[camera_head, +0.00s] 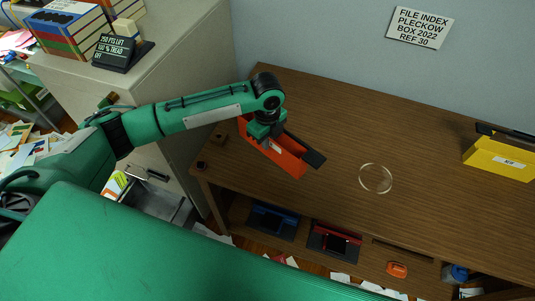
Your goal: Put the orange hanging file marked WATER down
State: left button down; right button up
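My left gripper (264,140) is over the wooden desk and its fingers meet the upper edge of the orange hanging file (287,160). It looks shut on the file, though the fingertips are small and partly hidden. The file slants from upper left to lower right, with a dark bar at its right end. Its white label is too small to read, and I cannot tell whether the file touches the desk. A pale ring mark (376,178) on the desk lies to the right of the file. My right gripper is not in view.
A yellow file (500,157) stands at the desk's right. Blue (273,221) and red (334,241) files sit on the shelf below. The desk (340,115) is clear behind the ring and up to the yellow file.

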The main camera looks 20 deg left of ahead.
pick_arm(q)
notch_tip(320, 180, down, 8)
jog(key=shift+f+p, duration=0.1)
jog(key=shift+p, duration=0.3)
jog(key=shift+f, duration=0.1)
jog(key=c, duration=1.6)
grip_release()
jog(key=shift+c, duration=0.2)
notch_tip(320, 180, up, 12)
jog(key=shift+r+b, duration=0.2)
jog(key=shift+b, duration=0.85)
